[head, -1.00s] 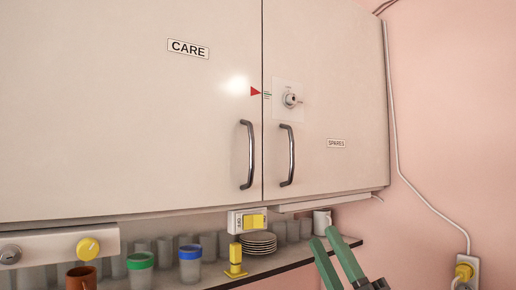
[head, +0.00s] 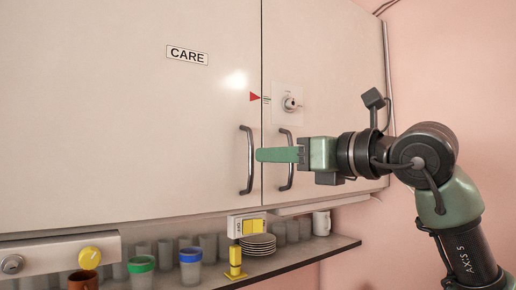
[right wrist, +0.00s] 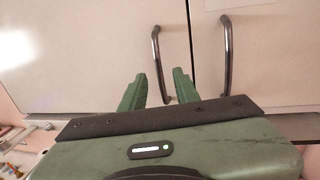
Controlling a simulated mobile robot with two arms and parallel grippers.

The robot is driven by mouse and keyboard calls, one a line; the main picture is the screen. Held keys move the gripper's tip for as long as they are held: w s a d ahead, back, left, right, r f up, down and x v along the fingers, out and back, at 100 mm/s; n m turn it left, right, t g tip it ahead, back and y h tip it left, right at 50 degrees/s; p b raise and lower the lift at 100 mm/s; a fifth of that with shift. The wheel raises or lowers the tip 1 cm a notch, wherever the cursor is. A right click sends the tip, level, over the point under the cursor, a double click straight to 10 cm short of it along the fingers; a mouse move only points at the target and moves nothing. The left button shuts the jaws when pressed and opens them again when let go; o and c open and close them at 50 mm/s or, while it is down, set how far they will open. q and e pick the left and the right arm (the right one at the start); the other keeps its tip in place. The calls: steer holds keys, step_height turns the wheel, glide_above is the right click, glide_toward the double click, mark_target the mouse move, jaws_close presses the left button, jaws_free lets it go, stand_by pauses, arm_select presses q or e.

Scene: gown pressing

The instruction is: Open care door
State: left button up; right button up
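The CARE door (head: 120,110) is the wide cream left door and looks shut. Its dark curved handle (head: 246,175) stands near the door's right edge. My right gripper (head: 258,155) reaches in from the right, with its green fingertips just right of this handle at mid height in the head view. In the right wrist view the two fingers (right wrist: 158,88) are apart. The CARE handle (right wrist: 157,60) shows beyond and between them; I cannot tell whether they touch it. My left gripper is not in view.
The SPARES door (head: 340,100) carries a round knob (head: 291,103) and a second handle (head: 285,180), partly behind my right gripper. A red triangle (head: 254,97) sits at the door seam. Below, a shelf (head: 300,255) holds cups and stacked plates (head: 259,244).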

mark_target(253, 155)
steer(key=p+x, duration=0.2)
steer(key=x, duration=0.3)
steer(key=shift+a, duration=0.1)
steer(key=shift+c, duration=0.3)
jaws_close()
stand_by(1.0)
